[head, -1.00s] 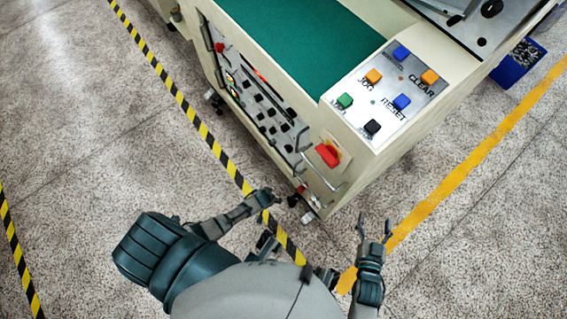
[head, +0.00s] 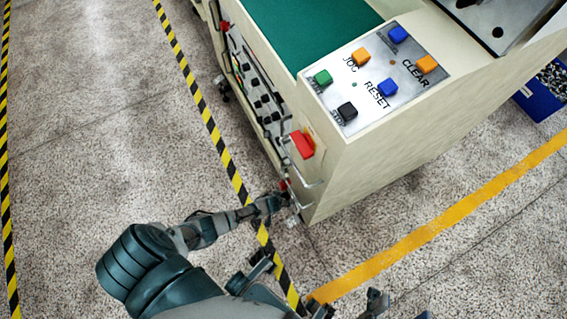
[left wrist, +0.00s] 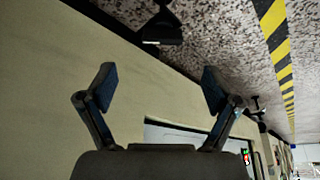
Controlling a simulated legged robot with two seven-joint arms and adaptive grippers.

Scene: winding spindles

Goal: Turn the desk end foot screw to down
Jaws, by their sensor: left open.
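The desk end foot screw (left wrist: 163,30) shows in the left wrist view as a dark foot with a pale edge under the cream desk, near the top. In the head view a small pale foot (head: 292,221) shows at the desk's near lower corner. My left gripper (head: 282,203) is beside that corner, partly merging with the dark parts there. In the left wrist view its two fingers (left wrist: 158,82) are spread with nothing between them, and the foot lies beyond the tips, apart from them. My right gripper (head: 377,300) is only partly visible at the bottom edge.
The cream desk (head: 400,140) carries a button panel (head: 372,75). A red switch (head: 303,144) and metal handles stick out on its end near my left arm. A blue bin (head: 546,92) stands at right. The speckled floor (head: 110,130) at left is clear.

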